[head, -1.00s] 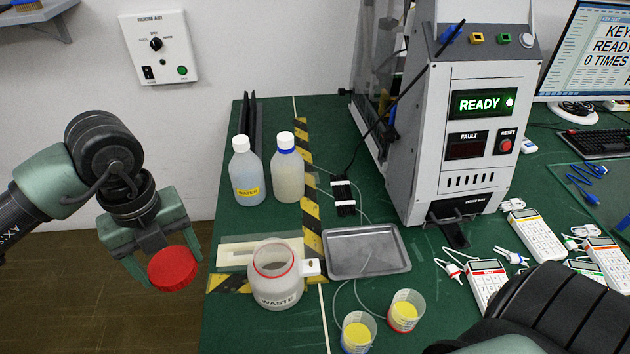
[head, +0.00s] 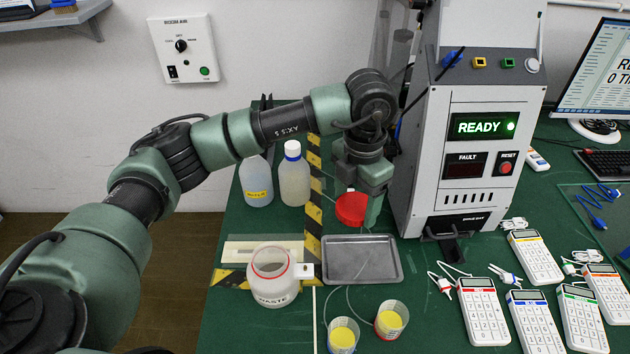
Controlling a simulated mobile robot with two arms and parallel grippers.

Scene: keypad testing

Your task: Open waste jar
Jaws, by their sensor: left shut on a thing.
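The waste jar (head: 271,292) is a whitish translucent jar with a red ring at its mouth. It stands upright and uncovered at the front left of the green table. The red lid (head: 351,208) is away from the jar, behind the metal tray. My left gripper (head: 358,205) points down and is shut on the red lid, close to the table; whether the lid touches the table I cannot tell. My left arm crosses above the bottles. My right gripper is not in view.
A metal tray (head: 362,260) lies right of the jar. Two cups with yellow contents (head: 391,319) stand at the front. Two bottles (head: 294,175) stand behind the jar. The grey test machine (head: 467,130) is close right of my left gripper. Several white keypads (head: 484,312) lie at right.

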